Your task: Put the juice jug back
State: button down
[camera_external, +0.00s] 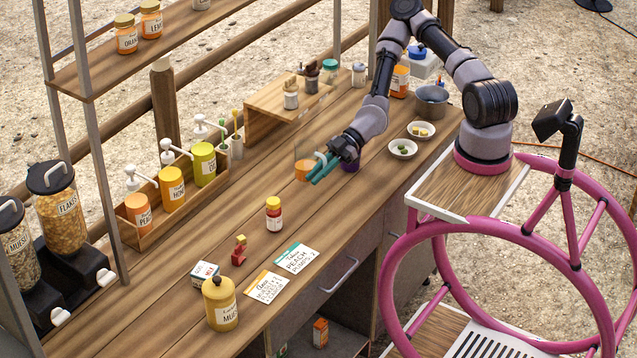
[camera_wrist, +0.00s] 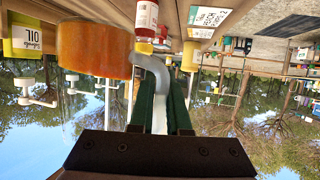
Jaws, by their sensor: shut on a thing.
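The juice jug (camera_external: 303,170) is a clear vessel with orange juice low in it, above the middle of the wooden counter. In the wrist view the orange juice (camera_wrist: 95,48) fills the upper left, and the jug's grey curved handle (camera_wrist: 152,70) runs between my fingers. My gripper (camera_external: 320,172) has teal fingers and is shut on the handle, to the right of the jug's body. The green fingers (camera_wrist: 160,108) also show in the wrist view. I cannot tell whether the jug's base touches the counter.
A purple item (camera_external: 350,164) stands close behind my gripper. Two small bowls (camera_external: 403,149) stand to the right. A wooden caddy (camera_external: 150,232) of pump bottles lines the left. Bare counter surrounds the jug's left.

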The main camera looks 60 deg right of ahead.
jog(key=shift+n, duration=0.3)
jog(key=f, duration=0.3)
jog(key=s+f, duration=0.1)
jog(key=f, duration=0.5)
jog(key=shift+s+a+f, duration=0.2)
jog(key=shift+f, duration=0.1)
jog(key=c, duration=0.9)
grip_release()
jog(key=shift+d, duration=0.1)
